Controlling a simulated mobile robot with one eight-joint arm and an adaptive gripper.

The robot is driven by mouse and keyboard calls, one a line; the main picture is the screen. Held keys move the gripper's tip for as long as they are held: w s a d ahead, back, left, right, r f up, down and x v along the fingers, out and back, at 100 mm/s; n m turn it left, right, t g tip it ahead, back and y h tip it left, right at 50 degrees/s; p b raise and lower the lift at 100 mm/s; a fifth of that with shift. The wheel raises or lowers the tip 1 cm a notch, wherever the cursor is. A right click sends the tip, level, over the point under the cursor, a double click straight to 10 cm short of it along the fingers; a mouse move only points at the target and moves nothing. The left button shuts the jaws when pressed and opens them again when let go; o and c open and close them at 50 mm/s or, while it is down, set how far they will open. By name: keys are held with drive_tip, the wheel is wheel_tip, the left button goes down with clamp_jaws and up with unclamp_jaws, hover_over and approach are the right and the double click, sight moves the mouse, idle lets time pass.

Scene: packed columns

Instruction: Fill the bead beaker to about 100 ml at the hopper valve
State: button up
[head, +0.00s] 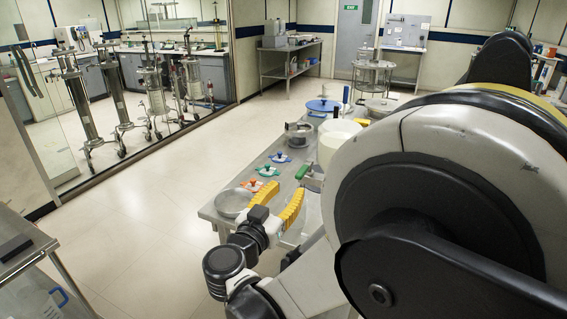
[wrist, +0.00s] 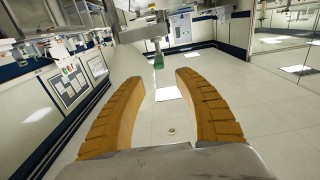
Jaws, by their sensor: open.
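My gripper (head: 287,189) shows in the head view with two yellow fingers spread apart at the near end of the steel table. In the wrist view my gripper (wrist: 162,78) is open, with nothing between the fingers. A white drum-like vessel (head: 335,143) stands on the table, partly hidden by my arm; I cannot tell if it is the hopper. A green handle-like part (head: 302,170) is in front of it. In the wrist view a small green part (wrist: 158,62) shows beyond the fingertips. I cannot make out the bead beaker for certain.
The steel table (head: 208,211) holds a shallow round dish (head: 235,203), a clear round container (head: 299,134), a blue lid (head: 322,105) and small coloured pieces (head: 267,171). Glass columns on wheels (head: 84,107) stand at the left. The floor between is clear.

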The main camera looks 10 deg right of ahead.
sight(298, 177)
drive_tip(key=b+x, duration=0.2)
drive_tip(key=x, duration=0.8)
drive_tip(key=shift+s, duration=0.1)
clamp_jaws()
